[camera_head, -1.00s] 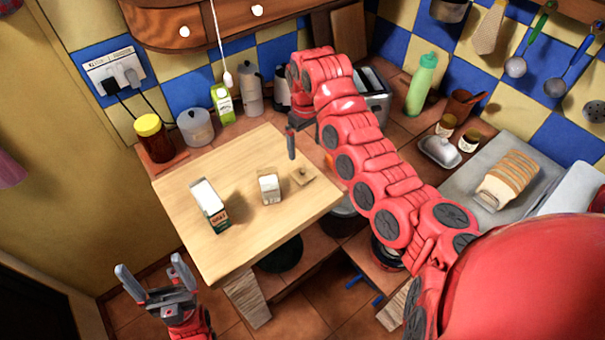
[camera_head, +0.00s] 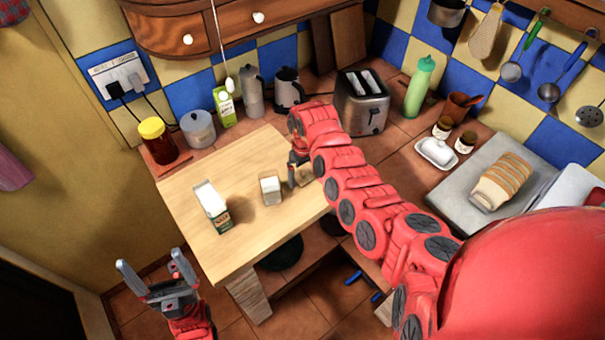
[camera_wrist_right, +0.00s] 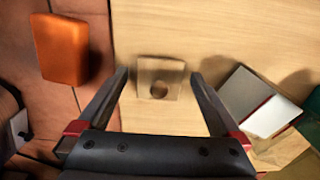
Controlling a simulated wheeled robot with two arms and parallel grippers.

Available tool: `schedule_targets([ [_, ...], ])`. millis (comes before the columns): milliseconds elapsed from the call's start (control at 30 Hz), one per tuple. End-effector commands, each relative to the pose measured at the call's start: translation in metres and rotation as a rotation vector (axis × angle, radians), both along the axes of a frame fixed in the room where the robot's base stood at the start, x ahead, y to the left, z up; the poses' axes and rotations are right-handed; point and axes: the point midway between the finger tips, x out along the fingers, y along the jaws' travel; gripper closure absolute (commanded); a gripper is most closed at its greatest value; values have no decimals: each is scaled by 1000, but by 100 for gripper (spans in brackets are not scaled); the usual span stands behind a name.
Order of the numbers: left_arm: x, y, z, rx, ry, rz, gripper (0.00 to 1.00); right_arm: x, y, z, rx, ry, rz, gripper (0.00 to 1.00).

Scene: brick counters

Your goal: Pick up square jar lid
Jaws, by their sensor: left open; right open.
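The square jar lid (camera_wrist_right: 160,80) is a small light-wood square with a dark round knob. It lies flat on the wooden table. In the head view the lid (camera_head: 306,175) is partly hidden by my right gripper (camera_head: 297,172). In the right wrist view my right gripper (camera_wrist_right: 160,75) is open, with one finger on each side of the lid and a gap to both. It appears above the lid and holds nothing. My left gripper (camera_head: 150,270) is open and empty, low at the front left, away from the table.
On the table (camera_head: 245,240) stand a milk carton (camera_head: 212,210) and a small square jar (camera_head: 270,189), left of the lid. An orange object (camera_wrist_right: 62,48) lies beside the table edge in the wrist view. A toaster (camera_head: 362,102) stands behind on the tiled counter.

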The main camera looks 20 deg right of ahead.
Motion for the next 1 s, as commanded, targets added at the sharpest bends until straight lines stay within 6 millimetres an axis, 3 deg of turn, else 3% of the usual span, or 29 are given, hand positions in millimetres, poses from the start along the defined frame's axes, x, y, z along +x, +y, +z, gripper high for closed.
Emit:
schedule_targets([
  [300,0,0,1,0,0,0,8,0,0,-4,1,-1,-1,0],
  [733,0,0,1,0,0,0,8,0,0,-4,1,-1,-1,76],
  [767,0,0,1,0,0,0,8,0,0,-4,1,-1,-1,79],
  [1000,0,0,1,0,0,0,8,0,0,-4,1,-2,-1,79],
])
